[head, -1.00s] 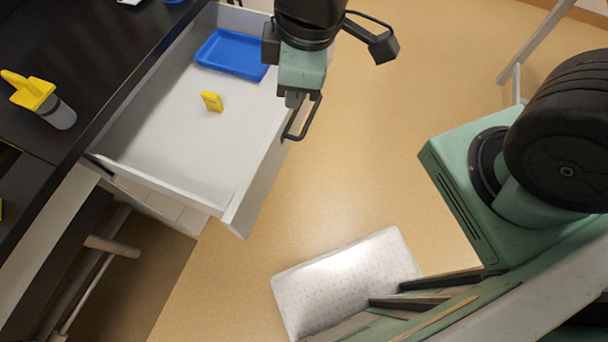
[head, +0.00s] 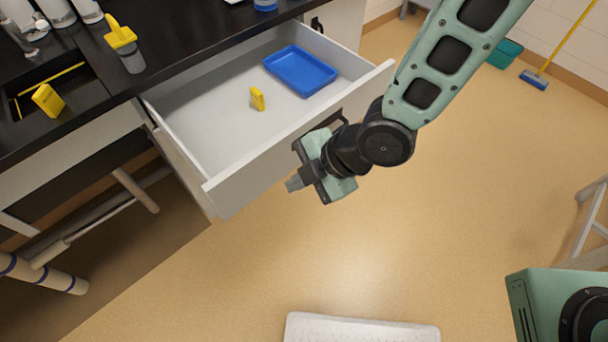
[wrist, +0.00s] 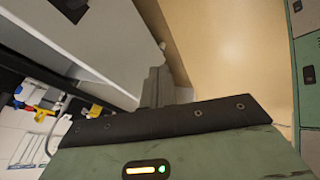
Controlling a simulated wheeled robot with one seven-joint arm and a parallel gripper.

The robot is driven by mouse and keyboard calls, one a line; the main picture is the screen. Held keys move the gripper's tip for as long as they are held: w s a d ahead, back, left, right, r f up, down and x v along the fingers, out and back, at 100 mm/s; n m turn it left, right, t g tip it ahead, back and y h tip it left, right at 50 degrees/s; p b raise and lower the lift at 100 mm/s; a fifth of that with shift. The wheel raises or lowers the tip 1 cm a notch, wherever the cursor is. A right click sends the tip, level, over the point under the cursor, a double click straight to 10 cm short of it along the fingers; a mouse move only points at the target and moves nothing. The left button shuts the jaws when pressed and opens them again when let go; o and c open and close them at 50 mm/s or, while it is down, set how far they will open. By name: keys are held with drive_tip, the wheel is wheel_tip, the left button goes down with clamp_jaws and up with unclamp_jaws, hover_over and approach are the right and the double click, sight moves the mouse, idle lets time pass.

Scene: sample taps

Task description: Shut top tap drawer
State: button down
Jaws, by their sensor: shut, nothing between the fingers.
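The top drawer (head: 215,125) is pulled well out from under the black counter. Its light grey front panel (head: 262,160) faces the open floor, and a dark handle shows partly behind my gripper. In the drawer are a blue tray (head: 300,71) and a small yellow block (head: 257,98). My gripper (head: 292,184) is shut and empty, outside the drawer and close in front of its front panel. I cannot tell whether it touches the panel. In the wrist view the shut fingers (wrist: 157,88) show beside a pale grey surface.
The black counter (head: 180,35) holds a yellow-topped bottle (head: 127,48) and several white containers. A dark sink recess with a yellow item (head: 47,100) is at left. Pipes run under the counter. The floor (head: 400,240) in front is clear, with a white slab (head: 360,328) at the bottom edge.

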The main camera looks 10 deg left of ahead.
sight(255, 187)
drive_tip(key=shift+w+a+f+p, duration=0.3)
drive_tip(key=shift+w+a+f, duration=0.15)
drive_tip(key=shift+a+f, duration=0.5)
drive_tip(key=shift+w+a+f+p, duration=0.25)
drive_tip(key=shift+w+a+f, duration=0.35)
drive_tip(key=shift+a, duration=0.7)
drive_tip(key=shift+w+a+f+p, duration=0.3)
drive_tip(key=shift+a+f, duration=0.6)
drive_tip(key=shift+a, duration=0.2)
